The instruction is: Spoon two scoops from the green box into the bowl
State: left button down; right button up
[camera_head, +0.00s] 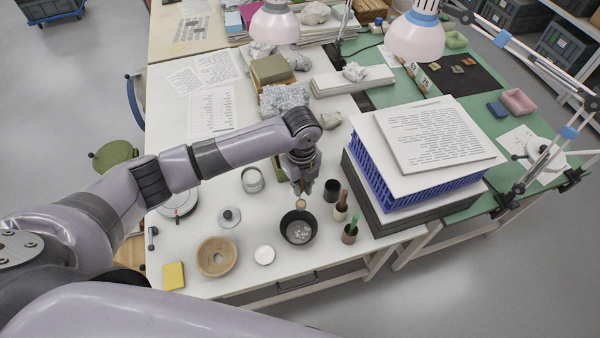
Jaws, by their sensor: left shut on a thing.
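My left gripper (302,190) points down just above and behind a dark bowl (287,238). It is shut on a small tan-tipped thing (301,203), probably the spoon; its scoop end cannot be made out. The dark bowl stands on the white table and has pale grey material inside. A green box (277,170) stands behind the gripper, mostly hidden by my left wrist, so its contents do not show. A tan round bowl (208,262) stands to the left. My right gripper is not in view.
Dark cups (332,190) and tool holders (350,235) stand right of the dark bowl. A tall stack of papers and a blue crate (375,183) rises beyond them.

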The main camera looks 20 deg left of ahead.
pick_arm(q)
jog(key=s+d+f, duration=0.2)
jog(key=s+f, duration=0.2)
jog(key=w+a+f+g+h+b, duration=0.4)
jog(key=a+h+b, duration=0.5)
jog(key=b, duration=2)
jog(key=shift+w+a+f+g+h, duration=0.15)
jog(key=shift+w+f+g+h, duration=0.1)
jog(key=shift+f+g+h, duration=1.15)
jog(key=shift+f+t+h, duration=0.1)
jog(key=shift+t+h, duration=0.2)
jog(key=shift+h, duration=0.1)
